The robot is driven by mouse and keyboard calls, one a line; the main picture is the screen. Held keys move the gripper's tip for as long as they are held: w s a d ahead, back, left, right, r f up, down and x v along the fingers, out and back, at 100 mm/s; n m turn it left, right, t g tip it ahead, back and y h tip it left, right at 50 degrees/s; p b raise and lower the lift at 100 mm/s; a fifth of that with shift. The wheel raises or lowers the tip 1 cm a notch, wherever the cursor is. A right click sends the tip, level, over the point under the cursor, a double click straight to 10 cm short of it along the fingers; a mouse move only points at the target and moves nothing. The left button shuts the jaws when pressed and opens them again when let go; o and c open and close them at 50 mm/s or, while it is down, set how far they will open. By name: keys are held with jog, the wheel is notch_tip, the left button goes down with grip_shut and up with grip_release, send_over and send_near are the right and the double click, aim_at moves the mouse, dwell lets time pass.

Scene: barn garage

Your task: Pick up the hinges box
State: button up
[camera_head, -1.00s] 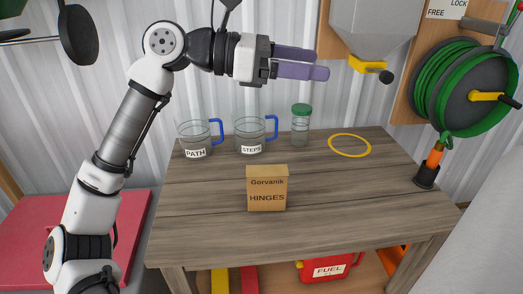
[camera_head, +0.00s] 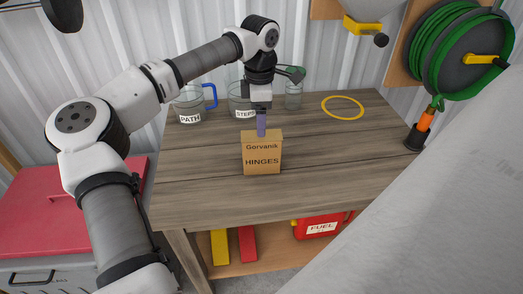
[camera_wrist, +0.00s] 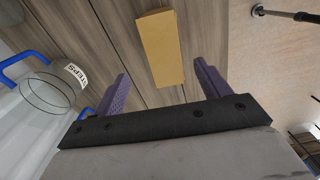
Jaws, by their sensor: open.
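The hinges box (camera_head: 262,158) is a tan carton labelled "Gorvanik HINGES", standing upright on the wooden table (camera_head: 200,215). The box (camera_wrist: 160,46) shows there as a plain tan face between and beyond the fingertips. Nothing is held, and I see no contact with the box.
A "PATH" jug (camera_head: 190,106) and a "STEPS" jug (camera_head: 238,102) stand behind, the latter close to my gripper, with a jar (camera_head: 293,96) beside it. A yellow ring (camera_head: 343,107) lies back right. A hose nozzle (camera_head: 420,130) stands at the right edge. The table's front is clear.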

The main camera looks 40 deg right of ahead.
aim_at(262, 153)
jog(key=shift+s+f+p, duration=0.2)
jog(key=shift+f+p, duration=0.25)
jog(key=shift+f, duration=1.25)
jog(key=shift+s+f+p, duration=0.15)
jog(key=shift+f+p, duration=0.25)
jog(key=shift+f, duration=1.25)
jog(key=c, duration=1.3)
jog(key=shift+o, duration=0.2)
jog(key=shift+r, duration=0.15)
